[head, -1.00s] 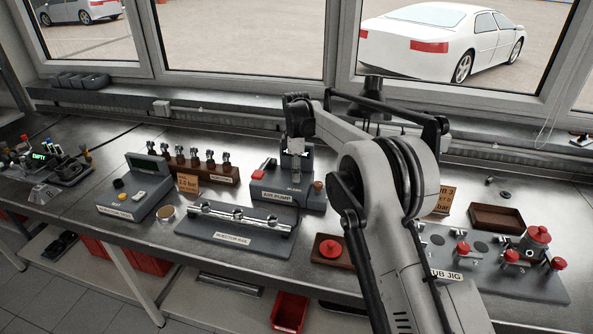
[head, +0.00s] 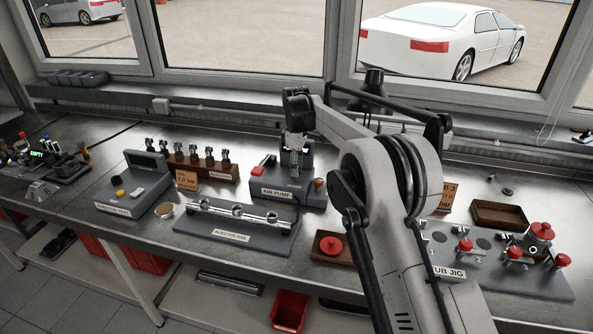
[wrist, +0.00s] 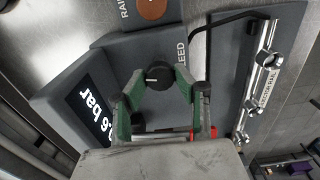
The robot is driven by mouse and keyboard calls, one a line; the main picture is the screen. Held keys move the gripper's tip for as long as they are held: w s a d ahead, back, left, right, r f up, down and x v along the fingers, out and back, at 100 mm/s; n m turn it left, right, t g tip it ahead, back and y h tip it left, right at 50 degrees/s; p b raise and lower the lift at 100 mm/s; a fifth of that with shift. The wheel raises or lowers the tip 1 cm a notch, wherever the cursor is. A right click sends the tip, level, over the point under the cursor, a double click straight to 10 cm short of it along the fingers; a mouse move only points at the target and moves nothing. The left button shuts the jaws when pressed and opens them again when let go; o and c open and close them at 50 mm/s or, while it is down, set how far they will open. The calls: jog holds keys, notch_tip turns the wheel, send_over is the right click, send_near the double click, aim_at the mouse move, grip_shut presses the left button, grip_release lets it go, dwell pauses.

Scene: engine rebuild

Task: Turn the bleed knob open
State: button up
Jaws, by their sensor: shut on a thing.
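The bleed knob (wrist: 159,80) is a small round black knob with a pale mark, on the grey air pump housing (wrist: 118,55) in the wrist view. A partly covered label ending in "EED" is beside it. My gripper (wrist: 160,76) has its green fingers on both sides of the knob and is shut on it. In the head view the air pump (head: 310,195) stands mid-bench, and my gripper (head: 296,148) is over its back part. The knob is hidden there. A dark display (wrist: 91,108) on the pump reads a bar value, its first digit partly covered.
The injector rail (head: 235,211) lies in front of the pump; its rings also show in the wrist view (wrist: 268,59). A copper-coloured disc (wrist: 152,8) is near the knob. A wooden tray with a red part (head: 331,245) stands front right of the pump.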

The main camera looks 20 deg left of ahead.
jog(key=m+b, duration=0.2)
jog(key=m, duration=0.1)
jog(key=shift+f+m, duration=0.1)
jog(key=shift+m, duration=0.2)
jog(key=m+b, duration=0.1)
jog(key=m, duration=0.3)
jog(key=shift+m+b, duration=0.3)
jog(key=shift+b, duration=0.1)
jog(key=m+b, duration=0.1)
jog(key=m, duration=0.2)
jog(key=shift+m, duration=2.1)
jog(key=o, duration=1.1)
jog(key=shift+r, duration=0.2)
notch_tip(320, 180, up, 12)
jog(key=shift+f, duration=0.1)
